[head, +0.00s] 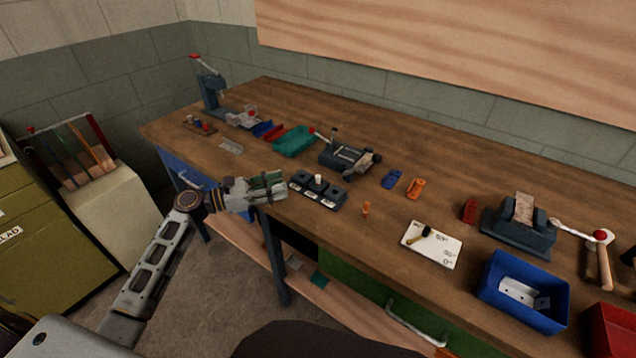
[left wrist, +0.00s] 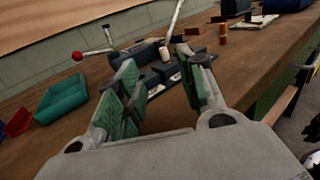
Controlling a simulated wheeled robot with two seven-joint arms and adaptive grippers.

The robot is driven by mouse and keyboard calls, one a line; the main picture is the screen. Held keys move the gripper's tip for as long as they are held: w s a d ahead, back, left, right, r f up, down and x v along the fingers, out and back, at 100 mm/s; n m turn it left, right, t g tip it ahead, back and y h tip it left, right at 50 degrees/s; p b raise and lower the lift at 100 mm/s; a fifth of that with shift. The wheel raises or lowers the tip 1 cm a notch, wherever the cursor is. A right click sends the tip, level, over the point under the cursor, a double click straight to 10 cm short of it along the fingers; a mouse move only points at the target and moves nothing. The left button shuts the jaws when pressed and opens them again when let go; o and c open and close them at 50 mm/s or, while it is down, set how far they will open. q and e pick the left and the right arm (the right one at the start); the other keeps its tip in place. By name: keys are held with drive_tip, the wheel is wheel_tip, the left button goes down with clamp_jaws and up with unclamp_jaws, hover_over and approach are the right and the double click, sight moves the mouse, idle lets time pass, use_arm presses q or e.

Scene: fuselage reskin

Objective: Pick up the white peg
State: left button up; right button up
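The white peg (head: 318,180) stands upright in a dark block (head: 328,199) with several sections, near the front edge of the workbench. In the left wrist view the white peg (left wrist: 165,53) shows beyond the fingers, between them. My left gripper (head: 283,186) is at the bench's front edge, just left of the block. In the left wrist view its green-padded fingers (left wrist: 163,88) are spread wide with nothing between them. The peg is apart from both fingers. My right gripper is not in view.
A dark fixture with a lever (head: 345,158) stands behind the block. A green tray (head: 294,141) lies to the left of the fixture. A small orange peg-like piece (head: 366,208) stands to the right of the block. Bare bench top lies around it.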

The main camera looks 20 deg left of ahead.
sight(318, 182)
use_arm(q)
drive_tip(key=shift+x, duration=2.7)
drive_tip(key=shift+x, duration=2.55)
drive_tip(key=shift+s+d, duration=0.15)
drive_tip(key=shift+s, duration=0.05)
clamp_jaws()
